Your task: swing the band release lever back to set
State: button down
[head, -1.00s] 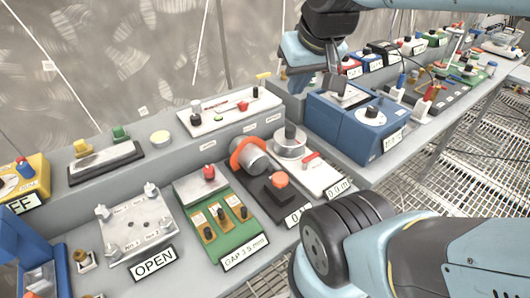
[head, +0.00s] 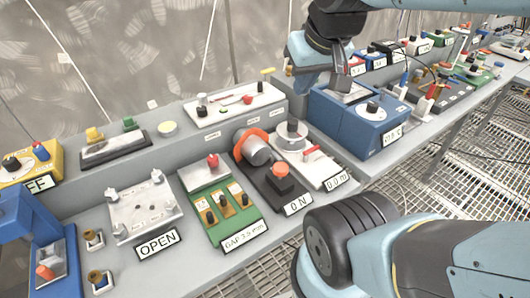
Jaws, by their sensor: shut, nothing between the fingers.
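My gripper (head: 343,82) hangs at the upper middle of the head view, its narrow fingers pointing down over the top of a blue box (head: 352,124). The fingers look closed with nothing held; I cannot tell whether they touch the box. No lever carries a readable band release label. A red lever (head: 312,152) lies on the white plate marked 0.0 m. Another small red handle (head: 247,100) sits on the white panel (head: 218,112) on the raised shelf. An orange band (head: 245,138) wraps a grey cylinder (head: 260,152) behind the 0 N label. I cannot tell which lever is meant.
A green board (head: 228,222) with a red knob and a metal plate (head: 142,208) marked OPEN lie on the bench. Blue housings stand at the left edge. More devices line the bench at right. Grating floor (head: 410,165) shows beyond the bench edge.

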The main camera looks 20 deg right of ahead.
aim_at(274, 156)
jog(key=k, duration=0.4)
jog(key=u, duration=0.75)
jog(key=k, duration=0.85)
jog(key=z, duration=0.9)
jog(key=i, duration=1)
jog(key=u, duration=0.1)
